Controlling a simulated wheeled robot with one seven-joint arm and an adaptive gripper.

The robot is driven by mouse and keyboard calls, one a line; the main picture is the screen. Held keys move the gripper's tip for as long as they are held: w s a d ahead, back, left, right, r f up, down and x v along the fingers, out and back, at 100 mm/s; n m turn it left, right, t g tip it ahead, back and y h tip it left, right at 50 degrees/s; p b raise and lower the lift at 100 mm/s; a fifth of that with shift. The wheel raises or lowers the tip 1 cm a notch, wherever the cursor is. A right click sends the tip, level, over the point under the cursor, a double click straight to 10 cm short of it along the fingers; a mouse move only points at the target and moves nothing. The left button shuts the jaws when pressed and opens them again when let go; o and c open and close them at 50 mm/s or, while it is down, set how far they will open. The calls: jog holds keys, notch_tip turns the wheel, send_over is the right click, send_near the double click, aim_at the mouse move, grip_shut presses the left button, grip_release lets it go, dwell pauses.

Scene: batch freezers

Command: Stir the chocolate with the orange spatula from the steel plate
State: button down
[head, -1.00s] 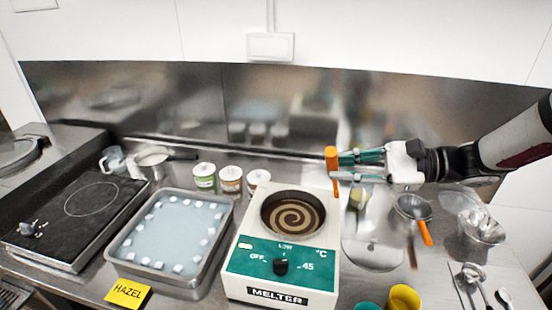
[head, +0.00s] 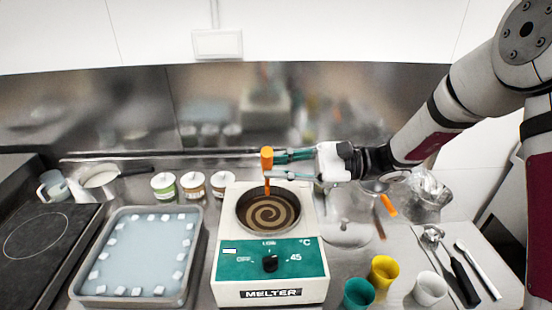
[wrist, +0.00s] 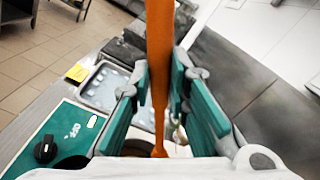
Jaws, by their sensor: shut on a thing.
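My gripper (head: 291,165) is shut on the orange spatula (head: 267,160) and holds it upright at the back of the melter. The spatula's thick handle top stands above the fingers, and its thinner shaft hangs down to the back rim of the pot. In the wrist view the orange spatula (wrist: 159,60) runs between the green finger pads. The chocolate (head: 268,214) is a brown spiral in the round pot of the white and green melter (head: 270,262). I cannot tell whether the spatula's lower end touches the chocolate. The steel plate (head: 345,236) lies right of the melter.
A tray (head: 83,288) with white cubes stands left of the melter. Several labelled jars (head: 164,186) stand behind. Yellow (head: 383,272), teal (head: 359,293) and white (head: 430,288) cups stand at front right.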

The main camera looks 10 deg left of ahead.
notch_tip(320, 180, down, 10)
jog(key=w+b, duration=0.1)
jog(key=b, duration=0.2)
jog(key=shift+a+b, duration=0.15)
jog(key=shift+b, duration=0.15)
dwell(0.8)
jog(key=shift+w, duration=0.1)
